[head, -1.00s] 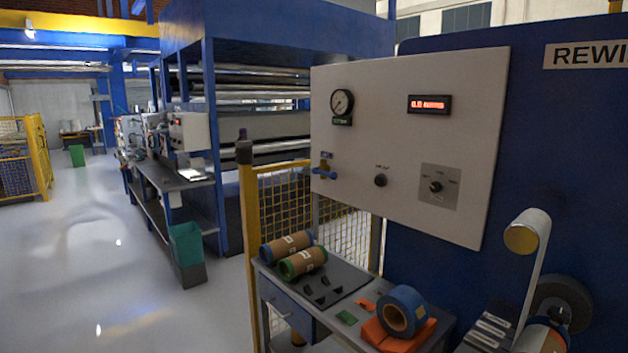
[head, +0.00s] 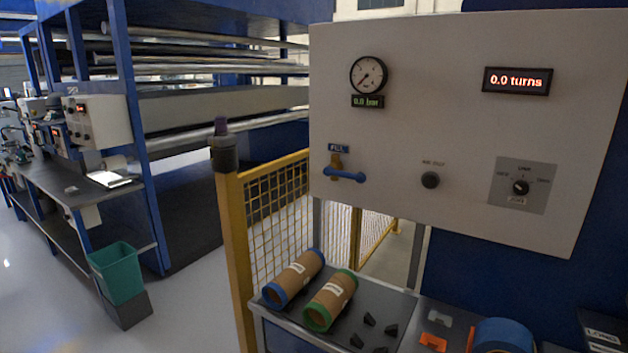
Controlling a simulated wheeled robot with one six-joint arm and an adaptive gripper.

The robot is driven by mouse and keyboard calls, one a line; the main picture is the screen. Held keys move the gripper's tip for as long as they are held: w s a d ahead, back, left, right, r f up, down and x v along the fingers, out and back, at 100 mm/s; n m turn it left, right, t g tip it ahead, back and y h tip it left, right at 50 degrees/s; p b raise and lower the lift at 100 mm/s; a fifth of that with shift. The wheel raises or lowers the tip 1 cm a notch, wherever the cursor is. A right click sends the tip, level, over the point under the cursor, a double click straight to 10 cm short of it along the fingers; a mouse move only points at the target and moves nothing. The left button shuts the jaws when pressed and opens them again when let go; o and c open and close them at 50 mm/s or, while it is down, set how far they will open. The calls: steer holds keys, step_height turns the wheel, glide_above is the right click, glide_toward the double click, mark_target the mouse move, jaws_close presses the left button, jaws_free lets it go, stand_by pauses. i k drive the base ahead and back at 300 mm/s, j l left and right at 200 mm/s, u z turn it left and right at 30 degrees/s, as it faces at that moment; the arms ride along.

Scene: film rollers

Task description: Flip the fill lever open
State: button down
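The fill lever (head: 346,176) is a blue handle on a brass valve body at the lower left of the white control panel (head: 440,110). It lies roughly horizontal across the valve. A small blue FILL label (head: 338,148) sits just above it. A round pressure gauge (head: 369,75) is higher up, with its green readout (head: 367,101) showing 0.0 bar. My gripper is not in view.
A yellow fence post (head: 232,250) stands just left of the panel. Below is a bench (head: 395,318) with two cardboard rolls (head: 294,277) and small black parts. A black knob (head: 430,180) and a selector switch (head: 520,187) are right of the lever. Open floor lies left.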

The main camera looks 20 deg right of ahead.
mark_target(360, 178)
steer(key=i+j, duration=0.7)
steer(key=j, duration=0.15)
steer(key=l+z, duration=0.05)
